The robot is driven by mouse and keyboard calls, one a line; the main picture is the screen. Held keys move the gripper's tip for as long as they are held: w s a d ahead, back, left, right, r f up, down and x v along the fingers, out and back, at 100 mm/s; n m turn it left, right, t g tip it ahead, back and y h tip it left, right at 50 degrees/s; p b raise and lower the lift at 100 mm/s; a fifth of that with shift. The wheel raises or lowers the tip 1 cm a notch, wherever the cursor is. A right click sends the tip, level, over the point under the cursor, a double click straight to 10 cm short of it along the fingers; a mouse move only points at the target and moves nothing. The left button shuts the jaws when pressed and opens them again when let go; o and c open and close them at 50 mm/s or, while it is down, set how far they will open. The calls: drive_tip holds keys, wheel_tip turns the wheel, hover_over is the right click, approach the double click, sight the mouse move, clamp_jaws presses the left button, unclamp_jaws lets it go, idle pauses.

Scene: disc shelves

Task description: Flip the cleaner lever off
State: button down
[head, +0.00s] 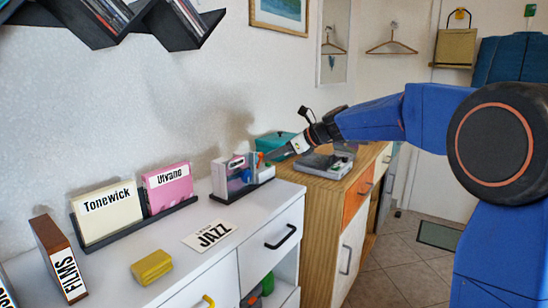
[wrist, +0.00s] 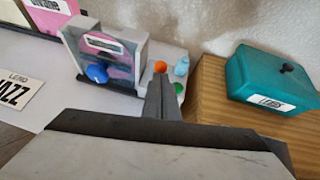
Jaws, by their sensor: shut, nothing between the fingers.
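The cleaner (head: 222,180) is a grey and clear box with a pink disc inside, standing on the white cabinet. In the wrist view the cleaner (wrist: 130,52) is at the upper left, with a blue knob (wrist: 96,74) on its front. An orange ball (wrist: 160,66), a light-blue piece (wrist: 181,66) and a green button (wrist: 179,88) are on its right side. I cannot tell which part is the lever. My gripper (head: 275,155) is shut and empty at the cleaner's right end. In the wrist view its fingertips (wrist: 160,80) are just below the orange ball; contact is unclear.
A teal box (wrist: 272,78) stands on the wooden cabinet to the right, with a grey device (head: 325,163) in front of it. A JAZZ card (head: 208,236), a yellow block (head: 151,267) and racked cases (head: 107,208) are on the white cabinet. Its front middle is clear.

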drive_tip(key=shift+w+a+r+g+h, duration=0.4)
drive_tip(key=shift+a+g+h, duration=0.15)
drive_tip(key=shift+h, duration=0.2)
drive_tip(key=shift+w+a+r+g+h, duration=0.35)
drive_tip(key=shift+w+a+g+h, duration=0.15)
drive_tip(key=shift+g+h, duration=0.15)
drive_tip(key=shift+w+a+r+g+h, duration=0.35)
drive_tip(key=shift+a+g+h, duration=0.2)
drive_tip(key=shift+h, duration=0.25)
drive_tip(key=shift+r, duration=0.1)
drive_tip(key=shift+r, duration=0.75)
drive_tip(key=v, duration=1.3)
